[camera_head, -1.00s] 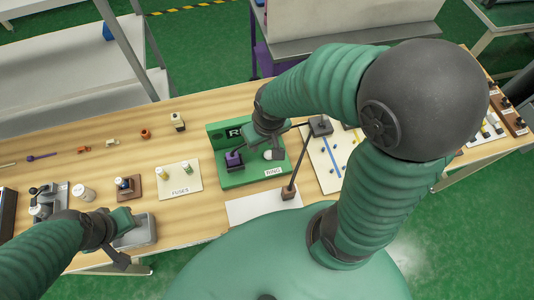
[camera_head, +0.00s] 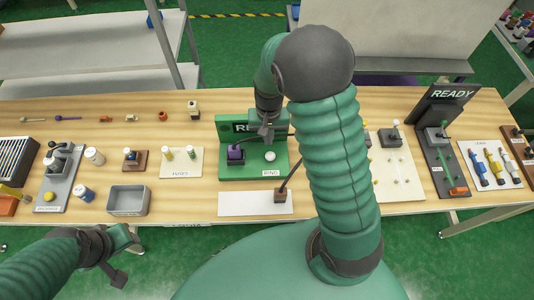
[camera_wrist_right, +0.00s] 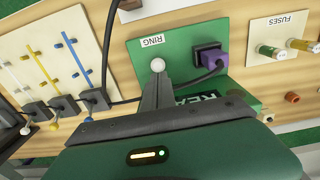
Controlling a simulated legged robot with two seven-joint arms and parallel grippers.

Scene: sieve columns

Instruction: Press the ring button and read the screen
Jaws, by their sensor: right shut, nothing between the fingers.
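A green panel (camera_head: 281,172) lies on the table with a white round button (camera_head: 270,156) above its RING label (camera_head: 271,173). The button also shows in the right wrist view (camera_wrist_right: 158,65). A purple plug (camera_head: 235,153) sits left of the button. My right gripper (camera_head: 266,133) is shut and empty behind the button; in the wrist view its fingertips (camera_wrist_right: 158,78) appear close to it, contact unclear. My left gripper (camera_head: 119,262) is off the table's front edge.
A fuses board (camera_head: 181,172), a grey tray (camera_head: 128,201) and small parts lie left. A white sheet (camera_head: 245,204) lies in front of the panel. A black cable's block (camera_head: 281,195) rests on its edge. Right are a switch board (camera_head: 395,188) and a READY stand (camera_head: 450,96).

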